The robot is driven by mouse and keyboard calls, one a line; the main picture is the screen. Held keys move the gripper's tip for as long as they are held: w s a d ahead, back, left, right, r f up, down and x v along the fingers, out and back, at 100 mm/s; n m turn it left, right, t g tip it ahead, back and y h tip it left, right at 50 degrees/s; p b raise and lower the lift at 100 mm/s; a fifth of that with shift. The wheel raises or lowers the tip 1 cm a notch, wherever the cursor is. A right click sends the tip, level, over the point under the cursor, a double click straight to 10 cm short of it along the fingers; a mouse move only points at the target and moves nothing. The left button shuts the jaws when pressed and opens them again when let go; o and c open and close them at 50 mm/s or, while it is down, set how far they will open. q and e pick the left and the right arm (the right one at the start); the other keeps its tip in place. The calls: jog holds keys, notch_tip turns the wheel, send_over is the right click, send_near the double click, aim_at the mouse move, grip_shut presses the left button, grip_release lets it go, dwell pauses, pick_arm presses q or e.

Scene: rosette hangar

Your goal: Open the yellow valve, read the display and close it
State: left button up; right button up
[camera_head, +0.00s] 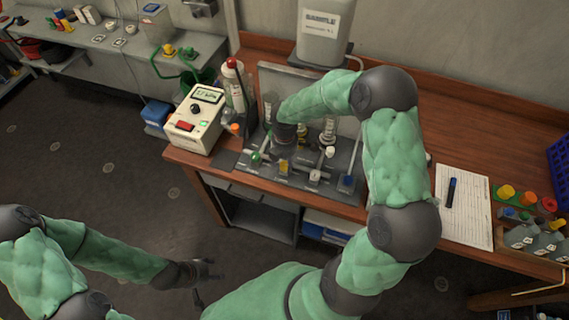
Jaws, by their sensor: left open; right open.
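The yellow valve (283,167) is a small yellow part on the dark grey manifold panel on the wooden bench. My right arm reaches over the bench from the right, and my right gripper (284,146) points down just above and behind the yellow valve. Its fingers are open, but I cannot tell whether they touch anything. A cream meter box with a small lit display (207,95) stands left of the panel; its digits are too small to read. My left gripper (203,280) is open and empty, low in front of the bench over the floor.
Green (256,158), white and blue (348,181) handles sit on the same panel. A sample canister (323,35) stands behind it. A side bench (120,40) is at left.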

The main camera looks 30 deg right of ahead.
jog(key=shift+f, duration=0.75)
grip_shut()
